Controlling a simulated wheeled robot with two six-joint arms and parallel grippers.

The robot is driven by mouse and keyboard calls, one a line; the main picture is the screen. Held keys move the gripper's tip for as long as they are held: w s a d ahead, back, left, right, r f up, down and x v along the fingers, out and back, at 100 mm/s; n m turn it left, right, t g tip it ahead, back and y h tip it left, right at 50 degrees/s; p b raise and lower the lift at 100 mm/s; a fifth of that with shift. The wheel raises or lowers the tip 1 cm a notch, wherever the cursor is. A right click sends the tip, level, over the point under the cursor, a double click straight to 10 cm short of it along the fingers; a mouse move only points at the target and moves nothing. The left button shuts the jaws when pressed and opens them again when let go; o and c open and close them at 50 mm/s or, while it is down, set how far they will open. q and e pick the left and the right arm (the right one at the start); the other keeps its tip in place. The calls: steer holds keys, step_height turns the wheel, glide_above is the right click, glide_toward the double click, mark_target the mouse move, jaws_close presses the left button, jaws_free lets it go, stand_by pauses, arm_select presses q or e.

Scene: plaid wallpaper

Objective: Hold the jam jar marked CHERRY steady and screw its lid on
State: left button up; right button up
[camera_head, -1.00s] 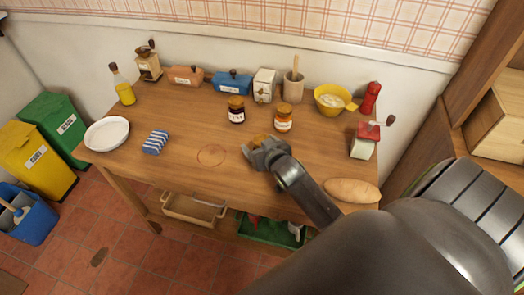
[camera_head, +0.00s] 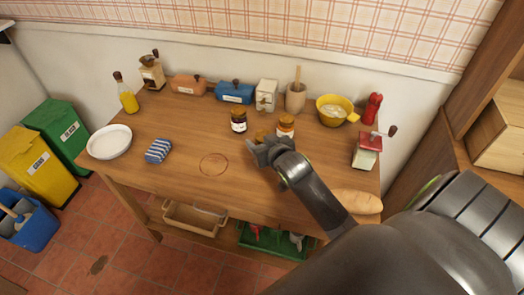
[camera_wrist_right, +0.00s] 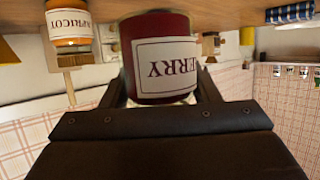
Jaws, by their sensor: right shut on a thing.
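A red jam jar (camera_wrist_right: 160,38), its label showing "ERRY" upside down in the right wrist view, sits between the fingers of my right gripper (camera_wrist_right: 163,98). Most of this jar is hidden there. I cannot tell whether its base touches the table. My left gripper is not in view.
An orange jar (camera_head: 285,128), labelled APRICOT in the wrist view (camera_wrist_right: 68,20), stands close behind my gripper. A dark lidded jar (camera_head: 238,121) stands left of it. A striped cloth (camera_head: 158,151) and plate (camera_head: 109,141) lie left.

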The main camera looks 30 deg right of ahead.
mark_target(261, 131)
step_height(261, 131, up, 4)
steer(key=shift+r, duration=0.1)
steer(key=o, duration=0.6)
steer(key=shift+c, duration=0.2)
steer(key=c, duration=0.8)
